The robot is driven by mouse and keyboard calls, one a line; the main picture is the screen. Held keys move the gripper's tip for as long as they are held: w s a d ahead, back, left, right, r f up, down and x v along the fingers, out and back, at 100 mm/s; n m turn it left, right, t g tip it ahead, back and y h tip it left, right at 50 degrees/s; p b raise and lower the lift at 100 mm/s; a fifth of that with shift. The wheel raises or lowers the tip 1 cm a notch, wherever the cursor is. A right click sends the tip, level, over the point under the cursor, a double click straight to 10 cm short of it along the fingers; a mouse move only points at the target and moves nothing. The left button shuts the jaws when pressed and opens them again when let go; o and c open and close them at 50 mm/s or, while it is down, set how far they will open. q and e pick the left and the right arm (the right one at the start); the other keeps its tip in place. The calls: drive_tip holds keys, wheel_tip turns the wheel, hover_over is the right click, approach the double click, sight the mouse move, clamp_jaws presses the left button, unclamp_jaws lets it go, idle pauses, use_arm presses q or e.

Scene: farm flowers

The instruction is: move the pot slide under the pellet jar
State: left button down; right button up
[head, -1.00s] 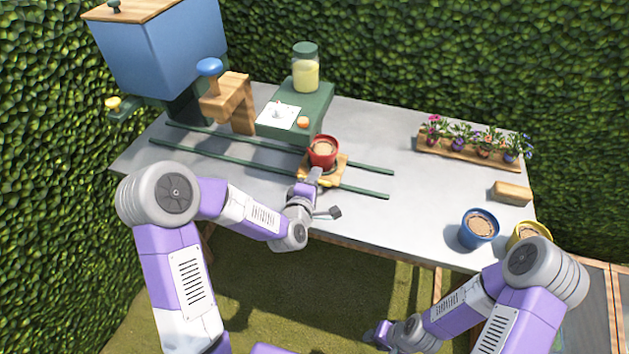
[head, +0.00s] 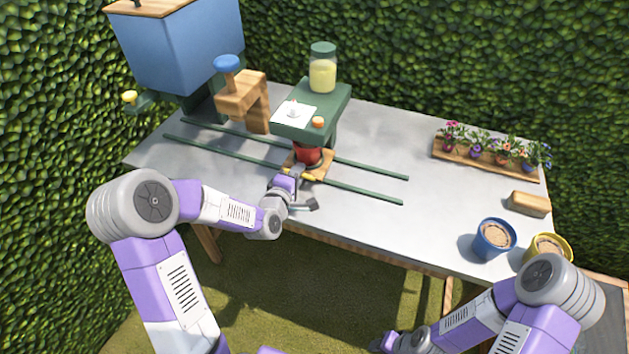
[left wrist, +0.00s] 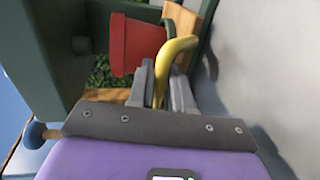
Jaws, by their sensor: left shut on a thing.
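The pot slide (head: 323,167) is a wooden board on two green rails, carrying a red pot (head: 308,155). The pot is upright and sits below the front of the green stand, its top partly hidden by the stand. The pellet jar (head: 322,72), clear with pale yellow pellets and a green lid, stands on the stand's top. My left gripper (head: 298,174) is shut on the slide's yellow handle (left wrist: 179,46). The red pot (left wrist: 136,44) is just beyond it in the left wrist view. My right gripper is barely visible at the bottom edge; its fingers are hidden.
The green rails (head: 372,170) run on free to the right. A wooden block with a blue knob (head: 227,63) stands left of the stand. Blue (head: 493,238) and yellow (head: 548,246) pots, a wooden block (head: 529,203) and a flower tray (head: 481,166) are at the right.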

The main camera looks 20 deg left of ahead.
use_arm(q)
drive_tip(key=shift+a, duration=0.2)
drive_tip(key=c, duration=1.2)
unclamp_jaws()
drive_tip(key=shift+s, duration=0.1)
drive_tip(key=p+v, duration=0.1)
drive_tip(key=v, duration=0.6)
drive_tip(key=shift+s+d+r+p, duration=0.1)
drive_tip(key=shift+s+r+p, duration=0.1)
drive_tip(key=shift+p, duration=0.1)
drive_tip(key=shift+f, duration=0.1)
